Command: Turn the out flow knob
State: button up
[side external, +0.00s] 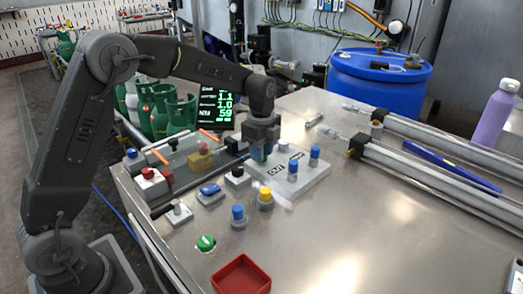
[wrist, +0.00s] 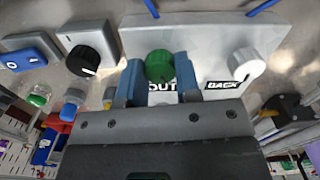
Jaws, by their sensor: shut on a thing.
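The out flow knob is a green round knob (wrist: 159,66) above the "OUT" label in the wrist view. My gripper (wrist: 160,82) has its two blue fingers on either side of it, shut on it. In the side view my gripper (side external: 260,153) points down at the back left end of the light grey panel (side external: 301,187); the green knob is hidden there. A white knob (wrist: 246,65) stands right of the green one in the wrist view, above the "BACK" label.
A black knob (side external: 237,175) on a grey box and a blue switch (side external: 210,190) stand close to the left of the panel. Two blue knobs (side external: 292,170) (side external: 315,155) rise from the panel. A red tray (side external: 241,275) lies at the front.

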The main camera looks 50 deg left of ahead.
jog(key=n, duration=0.6)
jog(key=shift+n, duration=0.3)
jog(key=n, duration=1.2)
jog(key=shift+d+n, duration=0.1)
jog(key=shift+n, duration=0.2)
jog(key=n, duration=0.6)
jog(key=shift+n, duration=0.3)
jog(key=o, duration=0.9)
